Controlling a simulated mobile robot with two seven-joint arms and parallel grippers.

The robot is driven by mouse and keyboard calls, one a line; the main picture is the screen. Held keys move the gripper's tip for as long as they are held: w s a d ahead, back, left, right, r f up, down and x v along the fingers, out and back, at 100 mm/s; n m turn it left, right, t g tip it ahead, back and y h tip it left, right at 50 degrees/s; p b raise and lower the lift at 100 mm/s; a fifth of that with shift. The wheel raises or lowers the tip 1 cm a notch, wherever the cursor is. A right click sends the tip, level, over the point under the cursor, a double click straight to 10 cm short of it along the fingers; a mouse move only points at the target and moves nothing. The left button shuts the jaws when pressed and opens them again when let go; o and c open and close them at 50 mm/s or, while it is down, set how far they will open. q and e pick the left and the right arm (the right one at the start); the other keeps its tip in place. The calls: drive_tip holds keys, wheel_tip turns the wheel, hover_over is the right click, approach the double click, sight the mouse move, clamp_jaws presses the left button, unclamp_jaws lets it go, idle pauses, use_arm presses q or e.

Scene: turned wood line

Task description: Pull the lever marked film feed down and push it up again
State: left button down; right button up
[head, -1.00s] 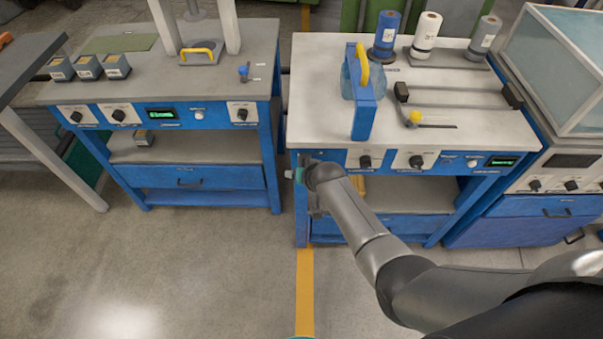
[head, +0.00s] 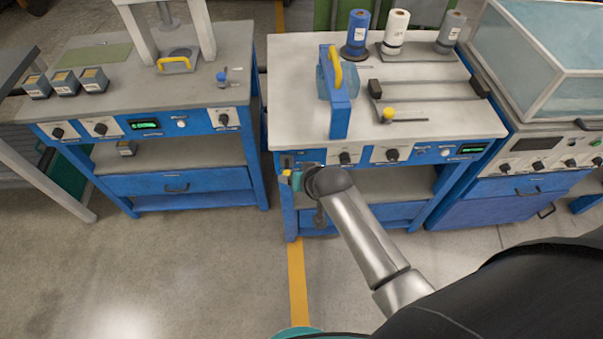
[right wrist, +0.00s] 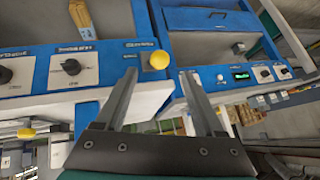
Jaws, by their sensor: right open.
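The lever shows as a round yellow knob (right wrist: 158,61) on the blue front panel in the right wrist view, beside a small label too blurred to read for certain. In the head view a small yellow knob (head: 286,174) shows at the left end of the right bench's panel, partly hidden by my right wrist. My right gripper (right wrist: 158,74) is open and empty, with the knob between its fingertips in the picture; I cannot tell whether they touch it. In the head view the gripper (head: 293,182) is mostly hidden by its wrist. My left gripper is not in view.
The bench's panel has black rotary knobs (head: 346,157). On its top (head: 295,95) stand a blue frame with a yellow handle (head: 340,100), rolls (head: 395,32) and a bar with another yellow knob (head: 389,113). A second blue bench (head: 180,185) stands left, across a narrow gap.

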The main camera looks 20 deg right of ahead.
drive_tip(key=shift+p+v, duration=0.35)
drive_tip(key=shift+v, duration=1.45)
drive_tip(key=s+f+n+g+b, duration=0.1)
drive_tip(key=s+f+b, duration=0.1)
drive_tip(key=s+f, duration=0.5)
drive_tip(key=s+f+n+g+b, duration=0.1)
drive_tip(key=s+f+b, duration=0.2)
drive_tip(key=f, duration=0.7)
drive_tip(key=s+f+n+g+b, duration=0.1)
drive_tip(key=s+f+g+b, duration=0.1)
drive_tip(key=s+f, duration=0.5)
drive_tip(key=s+d+f+n+g+b, duration=0.1)
drive_tip(key=s+d+f+b, duration=0.1)
drive_tip(key=s+f, duration=0.6)
drive_tip(key=s+d+f+n+g+h+b, duration=0.1)
drive_tip(key=s+f+g+b, duration=0.1)
drive_tip(key=s+f, duration=0.7)
drive_tip(key=s+b, duration=0.1)
drive_tip(key=s, duration=0.2)
drive_tip(key=shift+s+d+n+b, duration=0.3)
drive_tip(key=shift+s+d, duration=0.1)
